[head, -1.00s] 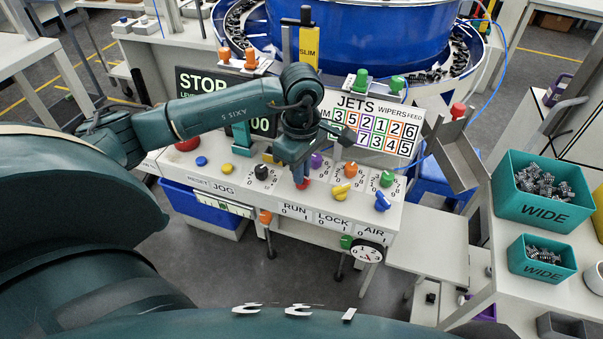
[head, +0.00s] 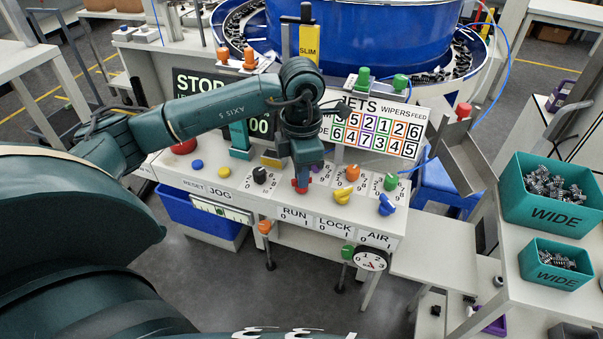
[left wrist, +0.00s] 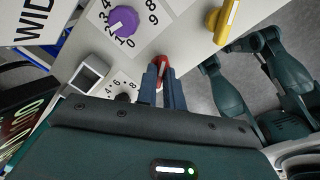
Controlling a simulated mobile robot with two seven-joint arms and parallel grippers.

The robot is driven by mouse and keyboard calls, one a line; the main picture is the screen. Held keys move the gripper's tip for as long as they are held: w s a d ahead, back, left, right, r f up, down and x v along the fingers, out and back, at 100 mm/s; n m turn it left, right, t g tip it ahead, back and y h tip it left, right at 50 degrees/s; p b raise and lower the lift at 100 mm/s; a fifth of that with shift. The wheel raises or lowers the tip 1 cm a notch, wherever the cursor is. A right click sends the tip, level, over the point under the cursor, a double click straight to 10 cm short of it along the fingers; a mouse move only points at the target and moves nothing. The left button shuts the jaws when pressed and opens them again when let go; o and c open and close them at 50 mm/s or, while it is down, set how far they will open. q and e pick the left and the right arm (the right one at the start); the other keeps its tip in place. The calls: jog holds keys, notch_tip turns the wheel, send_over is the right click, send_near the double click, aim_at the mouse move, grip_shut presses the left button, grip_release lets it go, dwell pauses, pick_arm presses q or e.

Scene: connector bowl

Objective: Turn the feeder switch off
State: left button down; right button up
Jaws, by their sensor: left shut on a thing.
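The red switch (head: 301,187) stands on the control panel just above the RUN label, which has 0 and 1 marks. My left gripper (head: 302,178) points down at it and is shut on it. In the left wrist view the red switch (left wrist: 161,66), with a pale line along its top, shows between the two fingertips (left wrist: 163,75). The fingers cover part of the switch, and I cannot read which mark it points to. My right gripper is not seen.
A yellow switch (head: 343,194) above LOCK and a blue switch (head: 387,204) above AIR stand to the right. Black (head: 260,175), purple (left wrist: 123,19), orange (head: 352,173) and green (head: 390,182) dials sit close behind. Teal WIDE bins (head: 553,218) stand at the right.

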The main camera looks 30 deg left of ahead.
pick_arm(q)
jog(key=shift+n, duration=0.9)
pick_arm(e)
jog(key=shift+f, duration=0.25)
pick_arm(q)
jog(key=c, duration=1.5)
grip_release()
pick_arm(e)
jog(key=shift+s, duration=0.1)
pick_arm(q)
notch_tip(320, 180, up, 13)
jog(key=shift+r, duration=0.15)
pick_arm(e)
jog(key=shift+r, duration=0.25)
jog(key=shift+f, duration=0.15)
